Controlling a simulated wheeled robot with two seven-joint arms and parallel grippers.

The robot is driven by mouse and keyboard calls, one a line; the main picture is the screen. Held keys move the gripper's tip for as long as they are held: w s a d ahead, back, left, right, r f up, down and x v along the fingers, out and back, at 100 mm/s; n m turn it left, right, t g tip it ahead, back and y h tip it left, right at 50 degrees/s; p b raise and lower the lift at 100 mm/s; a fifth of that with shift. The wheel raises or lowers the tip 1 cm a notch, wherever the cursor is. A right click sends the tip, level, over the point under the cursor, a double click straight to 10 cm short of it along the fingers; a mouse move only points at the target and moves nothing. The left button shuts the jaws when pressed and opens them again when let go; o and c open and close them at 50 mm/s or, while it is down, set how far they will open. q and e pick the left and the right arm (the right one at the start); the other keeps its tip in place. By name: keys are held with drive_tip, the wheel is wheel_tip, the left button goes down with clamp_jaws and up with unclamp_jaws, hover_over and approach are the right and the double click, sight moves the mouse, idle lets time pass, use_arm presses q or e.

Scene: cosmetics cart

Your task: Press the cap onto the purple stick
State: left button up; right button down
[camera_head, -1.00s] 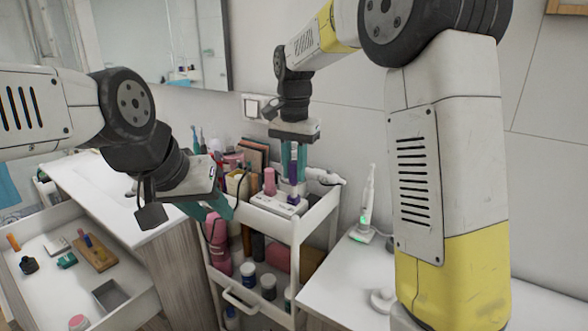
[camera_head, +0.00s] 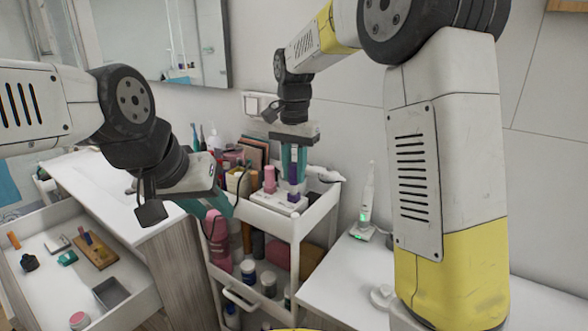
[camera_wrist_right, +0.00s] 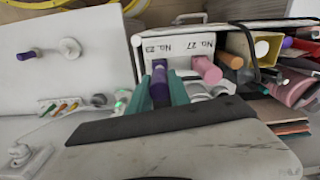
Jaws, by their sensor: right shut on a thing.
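My right gripper (camera_head: 293,168) points down over the white stand on the cart's top, its teal fingers shut on the purple cap (camera_head: 294,154). The cap also shows between the fingers in the right wrist view (camera_wrist_right: 159,94). The purple stick (camera_head: 294,197) stands upright in the stand (camera_head: 272,201), directly below and in line with the cap. The fingers hide the join, so I cannot tell how far the cap sits over the stick.
A pink stick (camera_head: 270,179) stands close to the left of the purple one on the stand. Bottles and boxes crowd the cart's left half. A white toothbrush on a charger (camera_head: 365,215) stands on the right counter. An open drawer (camera_head: 60,290) is at left.

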drive_tip(key=shift+f, duration=1.35)
idle(1.1)
drive_tip(key=c, duration=1.1)
unclamp_jaws()
drive_tip(key=shift+c, duration=0.2)
drive_tip(key=o, duration=0.5)
drive_tip(key=shift+r, duration=0.15)
drive_tip(key=shift+r, duration=3.9)
